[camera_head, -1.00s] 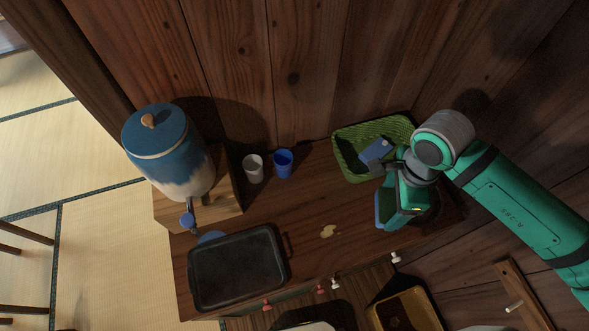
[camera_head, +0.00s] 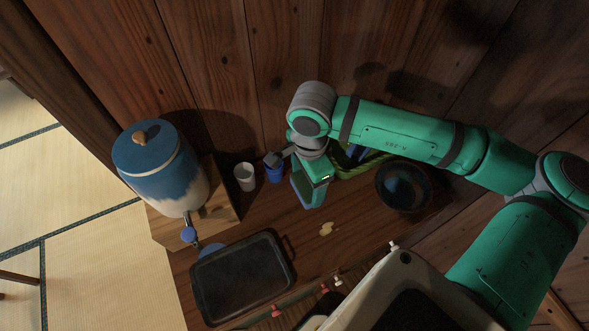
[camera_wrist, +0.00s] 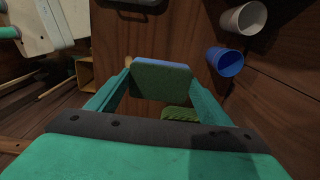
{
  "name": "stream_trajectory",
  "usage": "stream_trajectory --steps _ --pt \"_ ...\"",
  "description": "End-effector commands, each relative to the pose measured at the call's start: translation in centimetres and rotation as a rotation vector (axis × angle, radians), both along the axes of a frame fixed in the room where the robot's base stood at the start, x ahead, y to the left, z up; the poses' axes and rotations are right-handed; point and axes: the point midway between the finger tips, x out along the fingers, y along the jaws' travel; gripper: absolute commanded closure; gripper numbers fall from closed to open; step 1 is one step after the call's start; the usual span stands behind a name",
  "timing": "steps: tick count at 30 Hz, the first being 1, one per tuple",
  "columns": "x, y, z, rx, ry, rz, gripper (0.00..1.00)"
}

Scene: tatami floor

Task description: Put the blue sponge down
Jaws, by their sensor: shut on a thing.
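My gripper (camera_head: 304,192) is shut on the blue sponge (camera_wrist: 162,67). In the wrist view the sponge spans the fingertips, with a blue edge and a dark green face. In the head view the arm and hand hide most of it; only a bluish strip (camera_head: 299,194) shows along the hand's lower left. The gripper is over the wooden counter (camera_head: 345,240), right of the blue cup (camera_head: 274,172) and left of the green basket (camera_head: 371,166). I cannot tell whether the sponge touches the counter.
A white cup (camera_head: 244,177) stands beside the blue cup. A black tray (camera_head: 243,277) lies at front left, near the blue-and-white dispenser (camera_head: 160,170). A dark bowl (camera_head: 403,187) is at right. A small yellowish piece (camera_head: 325,229) lies on bare counter.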

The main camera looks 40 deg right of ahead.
Motion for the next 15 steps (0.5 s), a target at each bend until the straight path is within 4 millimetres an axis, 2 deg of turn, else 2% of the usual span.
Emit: stream_trajectory --steps 13,15 --pt "6.1 -6.1 -3.9 0.002 0.0 -0.006 0.52" --pt "6.8 -6.9 -5.1 0.005 0.002 -0.006 0.52"
